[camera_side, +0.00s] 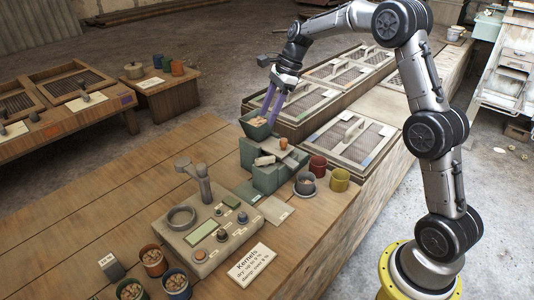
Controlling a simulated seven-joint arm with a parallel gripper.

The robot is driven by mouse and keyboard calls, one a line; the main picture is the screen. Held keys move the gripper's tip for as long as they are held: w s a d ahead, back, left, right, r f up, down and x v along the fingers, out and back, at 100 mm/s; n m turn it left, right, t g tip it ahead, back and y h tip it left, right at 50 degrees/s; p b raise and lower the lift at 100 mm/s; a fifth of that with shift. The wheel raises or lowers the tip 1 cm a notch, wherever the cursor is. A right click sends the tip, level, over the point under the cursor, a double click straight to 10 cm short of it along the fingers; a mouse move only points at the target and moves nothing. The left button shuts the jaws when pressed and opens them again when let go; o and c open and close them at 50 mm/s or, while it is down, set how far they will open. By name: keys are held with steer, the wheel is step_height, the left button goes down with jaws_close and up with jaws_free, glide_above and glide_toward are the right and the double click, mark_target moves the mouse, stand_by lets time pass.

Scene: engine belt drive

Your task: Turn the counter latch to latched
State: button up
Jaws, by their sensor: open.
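No part can be made out for certain as the counter latch. A beige-grey instrument box (188,243) sits on the wooden bench, with a pale green display (203,232), small knobs and a ring on its top. A grey post with a side arm (204,188) stands at its back. Which of these, if any, is the latch, and its position, is too small to tell. My gripper (266,108), with purple fingers, is open and points down behind the box, at the dark green hopper of kernels (255,131). Whether the fingers touch the hopper cannot be told.
Green blocks (268,178) stand under the hopper. Red (317,166) and yellow (339,180) cups stand to their right. Cups of kernels (153,263) and a "Kernels" card (256,264) lie near the front. Mesh trays (348,141) line the back right. The bench's left side is clear.

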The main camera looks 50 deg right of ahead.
mark_target(265, 158)
steer(key=s+d+f+m, duration=0.2)
steer(key=s+d, duration=0.1)
steer(key=x, duration=1.3)
steer(key=shift+s+a, duration=0.15)
steer(key=shift+a, duration=0.15)
jaws_close()
